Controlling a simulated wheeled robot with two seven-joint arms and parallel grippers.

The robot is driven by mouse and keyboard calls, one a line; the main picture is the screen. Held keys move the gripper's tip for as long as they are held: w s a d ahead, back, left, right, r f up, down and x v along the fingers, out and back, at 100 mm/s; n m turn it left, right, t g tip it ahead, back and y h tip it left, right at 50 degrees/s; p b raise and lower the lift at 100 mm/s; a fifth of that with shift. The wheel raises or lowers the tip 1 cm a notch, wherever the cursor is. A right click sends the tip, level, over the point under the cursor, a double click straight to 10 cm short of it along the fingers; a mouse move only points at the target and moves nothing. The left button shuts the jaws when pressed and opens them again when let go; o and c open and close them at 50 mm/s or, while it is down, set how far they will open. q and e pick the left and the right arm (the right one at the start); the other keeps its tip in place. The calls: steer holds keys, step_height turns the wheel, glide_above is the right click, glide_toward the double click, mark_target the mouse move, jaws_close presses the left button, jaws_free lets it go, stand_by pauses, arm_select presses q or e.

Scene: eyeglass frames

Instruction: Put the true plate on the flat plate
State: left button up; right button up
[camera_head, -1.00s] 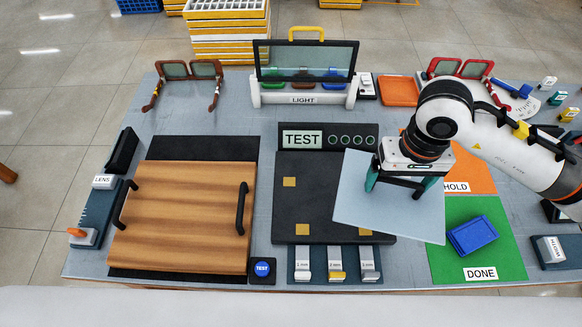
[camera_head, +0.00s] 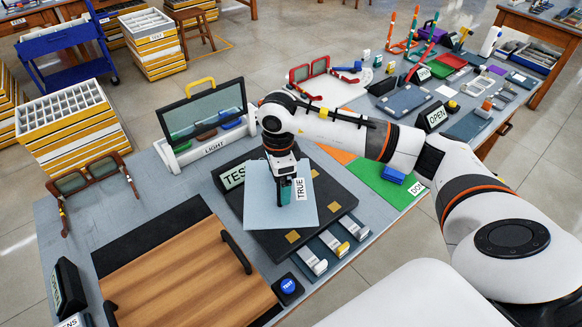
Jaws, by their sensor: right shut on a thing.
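The true plate (camera_head: 262,212) is a thin pale-blue sheet, with a white TRUE label (camera_head: 300,189) standing at its right side. My right gripper (camera_head: 288,192) is shut on it from above. The plate lies over the left and middle of a dark flat board (camera_head: 332,186) with gold squares, in front of the TEST sign (camera_head: 233,178). I take this board as the flat plate, but no label on it confirms that. Whether the true plate touches it or hovers just above, I cannot tell. My left gripper is not in view.
A wooden lid (camera_head: 196,281) with black handles lies at the front left. A blue TEST button (camera_head: 288,285) and several small levers (camera_head: 334,243) line the board's front. The LIGHT stand (camera_head: 206,119) is behind; a blue block (camera_head: 393,175) sits on the green mat (camera_head: 376,182) at right.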

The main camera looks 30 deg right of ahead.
steer(key=w+d+m, duration=0.1)
steer(key=m, duration=0.2)
steer(key=w+d+f+m, duration=0.1)
steer(key=d+m, duration=0.1)
steer(key=m, duration=0.1)
steer(key=w+d+f+m, duration=0.1)
steer(key=d+m, duration=0.1)
steer(key=m, duration=0.1)
steer(key=shift+w+f+m, duration=0.1)
steer(key=shift+f+m, duration=0.15)
steer(key=shift+m, duration=0.05)
steer(key=shift+w+d+f+m, duration=0.3)
steer(key=shift+d+m, duration=0.2)
steer(key=shift+m, duration=0.4)
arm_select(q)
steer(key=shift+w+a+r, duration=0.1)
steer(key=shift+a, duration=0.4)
arm_select(e)
steer(key=shift+s, duration=0.1)
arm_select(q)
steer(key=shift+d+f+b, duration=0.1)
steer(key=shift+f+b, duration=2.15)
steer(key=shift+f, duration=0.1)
arm_select(e)
steer(key=shift+f, duration=2.9)
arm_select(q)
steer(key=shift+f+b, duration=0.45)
arm_select(e)
steer(key=shift+f, duration=0.55)
